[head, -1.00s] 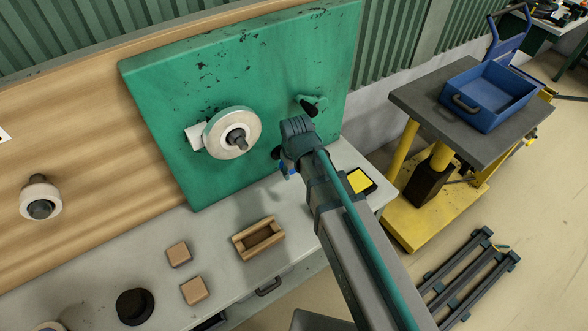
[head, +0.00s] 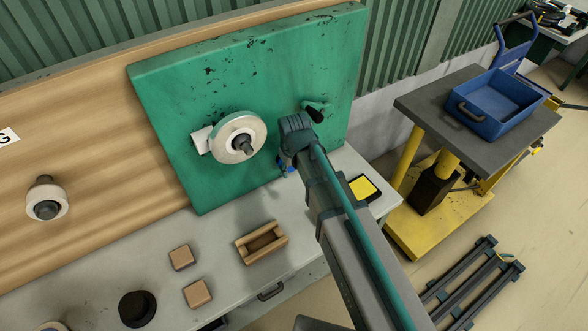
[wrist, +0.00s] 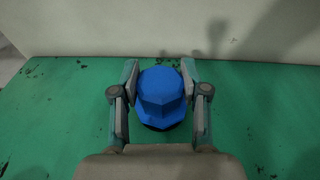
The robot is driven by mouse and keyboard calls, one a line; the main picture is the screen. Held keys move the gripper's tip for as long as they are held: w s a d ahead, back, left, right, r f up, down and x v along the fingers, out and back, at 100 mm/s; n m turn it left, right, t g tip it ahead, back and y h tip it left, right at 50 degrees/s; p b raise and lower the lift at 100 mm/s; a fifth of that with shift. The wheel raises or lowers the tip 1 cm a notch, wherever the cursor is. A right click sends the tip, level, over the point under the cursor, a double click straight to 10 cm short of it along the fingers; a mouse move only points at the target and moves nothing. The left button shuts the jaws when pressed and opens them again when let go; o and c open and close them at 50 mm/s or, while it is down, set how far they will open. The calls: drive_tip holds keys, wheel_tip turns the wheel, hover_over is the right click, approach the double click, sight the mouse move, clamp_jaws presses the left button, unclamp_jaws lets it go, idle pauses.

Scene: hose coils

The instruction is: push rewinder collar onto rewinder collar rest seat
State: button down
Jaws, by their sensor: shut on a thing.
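My gripper (head: 292,148) is close in front of the green panel (head: 190,100), right of the white disc with a grey spindle (head: 243,145). In the wrist view my gripper (wrist: 160,78) is shut on a blue faceted piece (wrist: 160,98), which I take to be the rewinder collar. A finger is on each side of it. A sliver of the blue piece also shows below my gripper in the head view (head: 285,166). A dark rim shows under it in the wrist view. Its rest seat is not clearly visible, and I cannot tell whether the two touch.
A black-handled fitting (head: 318,111) sticks out of the panel above right of my gripper. On the bench are a wooden cradle (head: 262,243), wooden blocks (head: 181,257), a black ring (head: 137,308) and a yellow-faced device (head: 363,187). A cart with a blue bin (head: 490,105) stands at right.

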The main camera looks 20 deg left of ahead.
drive_tip(key=shift+w+a, duration=0.25)
drive_tip(key=c, duration=0.5)
unclamp_jaws()
drive_tip(key=shift+o, duration=0.5)
drive_tip(key=shift+s+r, duration=0.1)
drive_tip(key=shift+r, duration=0.15)
drive_tip(key=shift+p+v, duration=0.95)
drive_tip(key=shift+v, duration=0.35)
drive_tip(key=shift+d+r, duration=0.1)
drive_tip(key=shift+r, duration=0.15)
drive_tip(key=shift+p+v, duration=0.95)
drive_tip(key=shift+v, duration=0.25)
